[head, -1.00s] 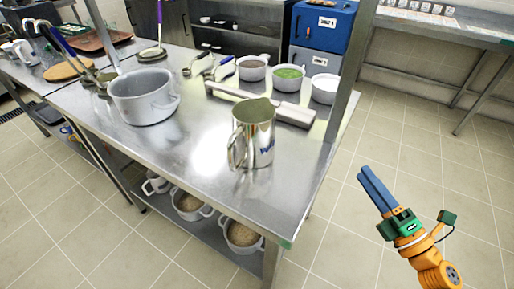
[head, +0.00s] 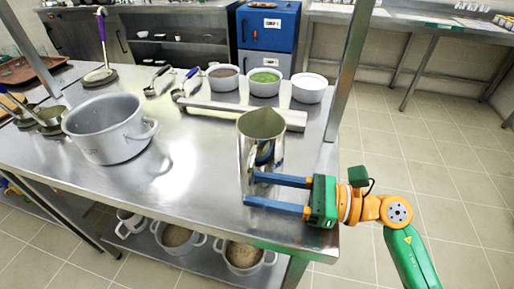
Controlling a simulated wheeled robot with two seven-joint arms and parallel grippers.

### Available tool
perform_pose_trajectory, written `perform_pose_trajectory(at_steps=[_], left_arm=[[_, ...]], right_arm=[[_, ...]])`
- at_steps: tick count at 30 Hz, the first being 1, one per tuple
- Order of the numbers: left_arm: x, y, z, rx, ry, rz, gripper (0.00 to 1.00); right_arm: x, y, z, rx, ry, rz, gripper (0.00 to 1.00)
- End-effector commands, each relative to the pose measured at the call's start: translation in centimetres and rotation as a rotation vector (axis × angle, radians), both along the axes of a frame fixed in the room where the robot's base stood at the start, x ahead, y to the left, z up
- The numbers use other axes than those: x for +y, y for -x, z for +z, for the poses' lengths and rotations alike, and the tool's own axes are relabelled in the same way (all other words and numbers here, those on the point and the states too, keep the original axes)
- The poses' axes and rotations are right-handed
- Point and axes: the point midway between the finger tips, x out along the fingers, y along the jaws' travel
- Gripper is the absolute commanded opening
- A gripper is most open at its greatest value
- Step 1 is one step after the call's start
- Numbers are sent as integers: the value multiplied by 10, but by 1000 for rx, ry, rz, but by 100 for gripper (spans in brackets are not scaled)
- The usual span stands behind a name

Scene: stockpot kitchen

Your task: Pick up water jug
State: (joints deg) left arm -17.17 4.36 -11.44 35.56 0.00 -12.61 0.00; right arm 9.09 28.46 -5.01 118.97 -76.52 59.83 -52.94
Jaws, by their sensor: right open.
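The water jug (head: 262,128) is a shiny metal pitcher standing upright on the steel table (head: 190,205), near its right end. My right gripper (head: 250,189) reaches in from the right, low in front of the jug. Its two blue fingers are parted and point left, overlapping the lower part of the jug in the picture. The jaws are open and hold nothing; I cannot tell whether a finger touches the jug. The jug's handle and lower body are partly hidden by the fingers. My left gripper is not in view.
A large grey pot (head: 108,130) stands left of the jug. Behind the jug lie a long steel bar (head: 215,110) and several bowls, one with green contents (head: 264,82). A table post (head: 350,70) rises at the right. The table's front middle is clear.

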Motion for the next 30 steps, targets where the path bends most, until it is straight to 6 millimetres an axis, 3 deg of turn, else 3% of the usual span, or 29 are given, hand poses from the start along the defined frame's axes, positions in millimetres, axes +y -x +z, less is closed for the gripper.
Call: perform_pose_trajectory(at_steps=[1,4,11,15,17,30], left_arm=[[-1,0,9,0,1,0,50],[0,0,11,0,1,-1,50],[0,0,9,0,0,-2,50],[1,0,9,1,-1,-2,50],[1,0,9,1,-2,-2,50],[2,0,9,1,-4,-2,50]], right_arm=[[9,-3,7,1,-5,1,52],[20,-6,3,1,-2,0,52],[21,-6,0,2,-2,-1,49],[21,-6,0,2,-2,-1,12],[21,-6,0,3,-2,-1,0],[21,-6,0,2,-3,-1,0]])
